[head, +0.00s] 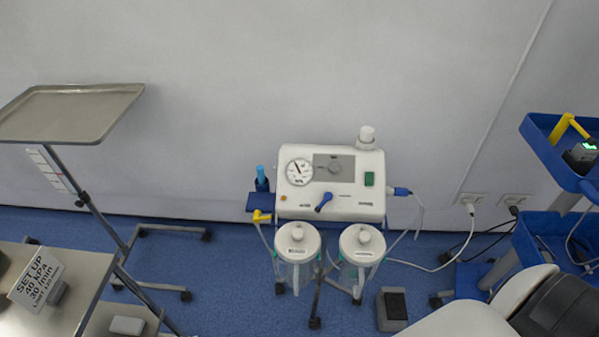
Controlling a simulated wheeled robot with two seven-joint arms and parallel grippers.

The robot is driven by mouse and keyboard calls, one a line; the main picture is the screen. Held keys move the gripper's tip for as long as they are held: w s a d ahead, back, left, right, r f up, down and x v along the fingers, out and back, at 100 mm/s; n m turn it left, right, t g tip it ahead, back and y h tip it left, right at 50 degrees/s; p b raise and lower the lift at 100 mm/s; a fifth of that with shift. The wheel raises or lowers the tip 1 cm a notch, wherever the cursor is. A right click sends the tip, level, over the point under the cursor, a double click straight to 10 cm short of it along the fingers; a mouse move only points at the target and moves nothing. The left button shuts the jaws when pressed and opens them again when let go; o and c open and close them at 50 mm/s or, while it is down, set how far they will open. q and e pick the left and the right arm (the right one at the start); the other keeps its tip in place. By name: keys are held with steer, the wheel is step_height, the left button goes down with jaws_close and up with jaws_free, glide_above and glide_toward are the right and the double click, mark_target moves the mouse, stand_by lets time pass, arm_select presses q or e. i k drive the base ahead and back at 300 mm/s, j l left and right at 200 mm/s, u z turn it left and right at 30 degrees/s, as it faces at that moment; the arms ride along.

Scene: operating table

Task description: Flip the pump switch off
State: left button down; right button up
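The white suction pump (330,205) stands near the wall in the middle of the head view. Its front has a round gauge (299,172), a grey knob panel (334,168), a blue lever (323,202) and a small green switch (369,179) at the right. The switch is too small to tell which way it is tipped. Two clear canisters with white lids (298,238) (362,241) hang below the pump front. Neither of my grippers is in view, and nothing covers the switch.
A steel tray on a stand (70,112) is at the left, above a metal table (75,275) with a set-up sign (36,277). A blue cart (545,150) is at the right. Cables run to wall sockets (472,199). A grey foot pedal (391,309) lies on the blue floor.

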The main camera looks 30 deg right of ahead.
mark_target(369, 175)
steer(key=z, duration=1.05)
